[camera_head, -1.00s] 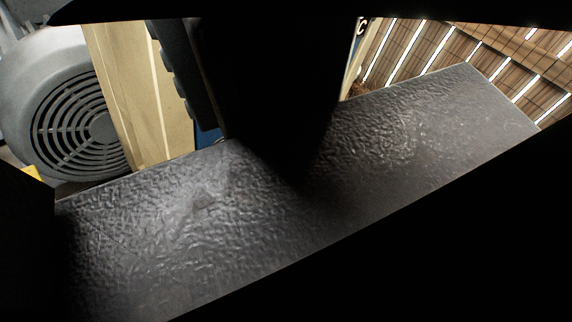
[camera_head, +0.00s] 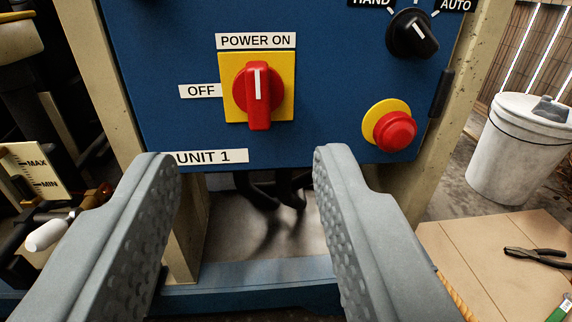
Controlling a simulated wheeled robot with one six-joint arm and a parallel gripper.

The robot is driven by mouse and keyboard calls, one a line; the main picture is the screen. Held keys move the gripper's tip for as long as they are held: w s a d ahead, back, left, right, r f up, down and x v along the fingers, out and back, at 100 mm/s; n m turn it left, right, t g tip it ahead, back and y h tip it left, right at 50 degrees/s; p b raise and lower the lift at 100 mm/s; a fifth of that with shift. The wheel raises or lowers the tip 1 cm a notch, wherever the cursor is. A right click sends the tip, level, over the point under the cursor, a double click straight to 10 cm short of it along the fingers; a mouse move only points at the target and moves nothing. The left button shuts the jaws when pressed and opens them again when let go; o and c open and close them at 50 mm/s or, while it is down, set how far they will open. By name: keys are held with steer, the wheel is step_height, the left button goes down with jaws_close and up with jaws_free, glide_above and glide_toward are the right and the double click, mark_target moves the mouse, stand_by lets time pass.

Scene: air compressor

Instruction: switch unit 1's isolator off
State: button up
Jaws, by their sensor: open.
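Unit 1's isolator (camera_head: 258,95) is a red rotary handle on a yellow square plate, on a blue panel (camera_head: 340,60). Its handle stands upright, with the white mark pointing up at the POWER ON label (camera_head: 256,41). The OFF label (camera_head: 200,91) is to its left. The UNIT 1 label (camera_head: 208,157) is below it at the panel's lower edge. My gripper (camera_head: 248,165) is open and empty. Its two grey fingers show left and right in the lower picture, apart from the isolator, which appears above and between them.
A red push button (camera_head: 394,131) on a yellow ring and a black HAND/AUTO selector (camera_head: 411,35) are right of the isolator. Beige posts flank the panel. A white bin (camera_head: 520,145) and pliers (camera_head: 540,256) on a board are at right. A level gauge (camera_head: 32,170) is at left.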

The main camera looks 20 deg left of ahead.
glide_toward(257, 72)
steer(key=x, duration=0.9)
steer(key=shift+w, duration=0.2)
steer(key=shift+a, duration=0.1)
jaws_close()
